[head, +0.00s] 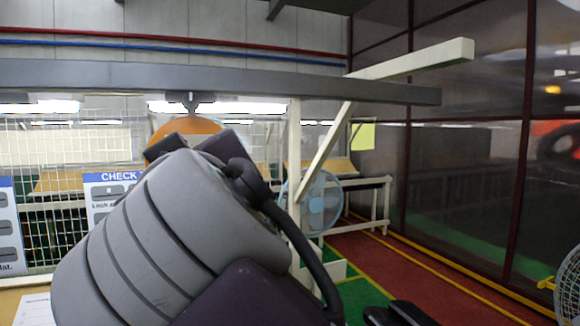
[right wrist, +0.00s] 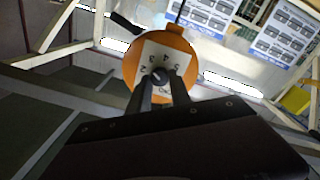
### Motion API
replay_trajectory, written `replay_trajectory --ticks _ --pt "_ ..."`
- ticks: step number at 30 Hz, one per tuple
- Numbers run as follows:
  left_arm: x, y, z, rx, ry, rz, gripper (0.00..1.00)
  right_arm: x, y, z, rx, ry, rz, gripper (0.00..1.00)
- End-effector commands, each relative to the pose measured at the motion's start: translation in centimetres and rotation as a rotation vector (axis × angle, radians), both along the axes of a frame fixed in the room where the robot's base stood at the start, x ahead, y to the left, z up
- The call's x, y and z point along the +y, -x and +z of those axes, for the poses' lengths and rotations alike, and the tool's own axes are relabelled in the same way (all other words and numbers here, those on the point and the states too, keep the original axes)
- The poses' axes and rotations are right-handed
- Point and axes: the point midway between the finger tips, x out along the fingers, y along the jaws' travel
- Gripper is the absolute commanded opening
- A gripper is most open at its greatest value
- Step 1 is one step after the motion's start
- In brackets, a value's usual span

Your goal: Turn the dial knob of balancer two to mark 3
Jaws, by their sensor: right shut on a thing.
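An orange balancer (head: 195,126) hangs from the grey overhead beam in the head view, mostly hidden behind my right arm. In the right wrist view the balancer (right wrist: 137,54) shows its pale dial plate (right wrist: 182,60) with digits around a small dark dial knob (right wrist: 160,73). The digits look turned over, and the knob's setting cannot be read. My right gripper (right wrist: 161,82) has its two fingers closed on the knob, one on each side. In the head view my right wrist covers the fingertips and knob.
The grey beam (head: 330,88) runs across above my arm, on a cream post (head: 294,160). Sign boards (head: 107,190) with button pictures stand at the left. A blue fan (head: 318,200) stands behind the post. The floor at right is open.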

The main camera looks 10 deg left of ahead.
Motion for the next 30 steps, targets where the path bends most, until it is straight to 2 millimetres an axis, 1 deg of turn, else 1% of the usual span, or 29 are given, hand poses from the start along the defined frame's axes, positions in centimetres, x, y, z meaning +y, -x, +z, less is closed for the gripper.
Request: replay_trajectory --ticks 6,13,30 --pt "0.0 0.0 -0.18 0.0 0.0 0.0 0.36 0.05 -0.02 -0.09 0.068 -0.106 0.0 0.0" --pt "0.0 -0.01 -0.24 0.0 0.0 0.0 0.36 0.01 -0.02 -0.04 0.109 -0.176 -0.001 0.0" --pt "0.0 -0.01 -0.25 0.0 0.0 0.0 0.36 0.0 -0.04 -0.03 0.126 -0.201 -0.001 0.0"
